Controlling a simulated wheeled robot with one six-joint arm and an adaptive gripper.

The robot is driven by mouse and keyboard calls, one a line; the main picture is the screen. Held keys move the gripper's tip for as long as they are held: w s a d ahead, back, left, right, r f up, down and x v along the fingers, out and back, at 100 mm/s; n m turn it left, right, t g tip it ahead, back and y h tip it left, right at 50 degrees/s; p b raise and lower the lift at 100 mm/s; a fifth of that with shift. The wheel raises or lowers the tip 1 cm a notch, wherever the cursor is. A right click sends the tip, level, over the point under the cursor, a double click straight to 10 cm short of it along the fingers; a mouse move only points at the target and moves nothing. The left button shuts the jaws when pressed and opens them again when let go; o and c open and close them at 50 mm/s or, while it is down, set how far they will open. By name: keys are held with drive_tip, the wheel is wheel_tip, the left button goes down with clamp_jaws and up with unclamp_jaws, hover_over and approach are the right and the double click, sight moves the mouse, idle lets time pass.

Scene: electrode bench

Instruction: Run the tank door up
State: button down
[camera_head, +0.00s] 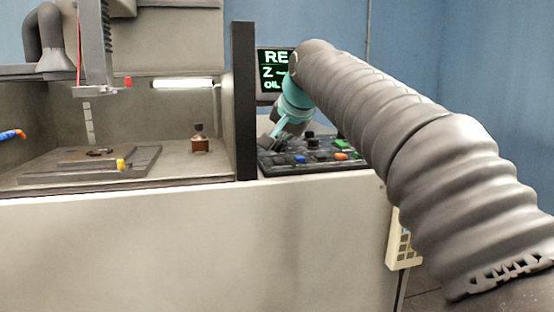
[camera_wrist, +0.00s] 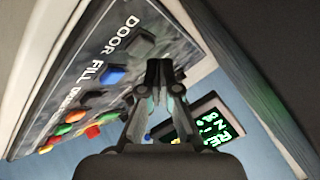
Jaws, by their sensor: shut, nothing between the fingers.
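The control panel (camera_head: 330,158) carries several coloured buttons and dark knobs, right of the dark post. In the wrist view the panel (camera_wrist: 75,65) shows lettering reading DOOR and FILL, with a dark control (camera_wrist: 139,45) beside DOOR and a blue button (camera_wrist: 112,75) beside FILL. My gripper (camera_wrist: 160,72) is shut and empty, its fingertips over the panel's edge near the DOOR end; whether they touch it I cannot tell. In the head view my gripper (camera_head: 268,138) is partly hidden at the panel's left end. The tank (camera_head: 200,172) is open at the front; no raised door shows.
A lit screen (camera_head: 274,72) stands behind the panel, close to my wrist. The dark post (camera_head: 244,100) stands just left of my gripper. In the tank are a flat plate (camera_head: 60,172), a small brown-and-dark object (camera_head: 199,145) and a hanging head (camera_head: 105,90).

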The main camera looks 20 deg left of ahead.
drive_tip(key=shift+f, duration=0.15)
drive_tip(key=shift+f, duration=0.3)
